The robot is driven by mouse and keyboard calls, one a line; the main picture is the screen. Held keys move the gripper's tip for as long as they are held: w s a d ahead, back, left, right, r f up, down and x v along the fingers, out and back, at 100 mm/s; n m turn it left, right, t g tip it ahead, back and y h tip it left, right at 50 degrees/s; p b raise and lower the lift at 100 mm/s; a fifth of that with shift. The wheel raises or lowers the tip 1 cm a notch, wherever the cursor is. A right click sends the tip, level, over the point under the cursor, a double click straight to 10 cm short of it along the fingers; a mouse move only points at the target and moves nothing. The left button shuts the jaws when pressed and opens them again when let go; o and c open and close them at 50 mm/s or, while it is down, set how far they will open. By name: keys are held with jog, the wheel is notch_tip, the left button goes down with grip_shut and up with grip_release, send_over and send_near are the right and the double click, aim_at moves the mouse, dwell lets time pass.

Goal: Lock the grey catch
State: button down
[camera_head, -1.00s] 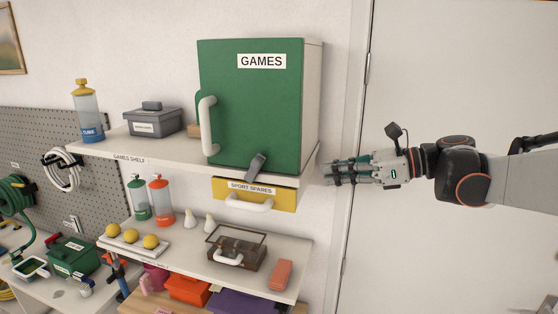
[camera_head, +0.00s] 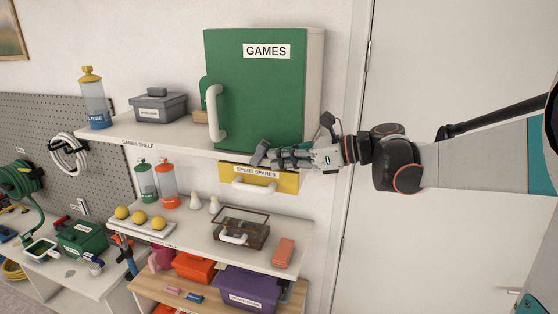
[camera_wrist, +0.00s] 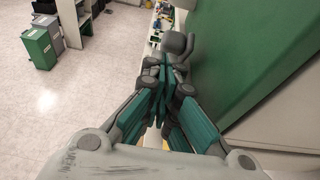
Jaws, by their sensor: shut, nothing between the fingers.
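The grey catch (camera_head: 259,153) sits at the lower edge of the green GAMES cabinet door (camera_head: 255,95), tilted with its upper end to the right. My gripper (camera_head: 271,157) is shut and empty, its fingertips right beside the catch on its right side. In the wrist view the grey catch (camera_wrist: 175,42) shows just beyond the closed fingertips (camera_wrist: 166,68), with the green door (camera_wrist: 235,60) to the right. I cannot tell whether the fingers touch the catch. The cabinet door looks closed, with its white handle (camera_head: 214,113) at the left.
The yellow SPORT SPARES drawer (camera_head: 285,184) lies just below my gripper. The games shelf (camera_head: 150,137) holds a grey box (camera_head: 160,106) and a blue-based tube (camera_head: 95,100). A lower shelf (camera_head: 200,236) carries a brown case (camera_head: 242,228).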

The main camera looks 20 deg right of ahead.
aim_at(263, 146)
jog(key=r+h+p, duration=0.1)
jog(key=a+r+g+h+p, duration=0.1)
jog(key=p, duration=0.1)
jog(key=shift+w+a+r+g, duration=0.1)
jog(key=shift+w+r+g, duration=0.1)
jog(key=shift+w+g, duration=0.15)
jog(key=shift+w+a+r, duration=0.15)
jog(key=shift+w+a, duration=0.05)
jog(key=shift+r, duration=0.15)
jog(key=shift+r+p, duration=0.5)
jog(key=shift+r, duration=0.25)
jog(key=shift+f, duration=0.1)
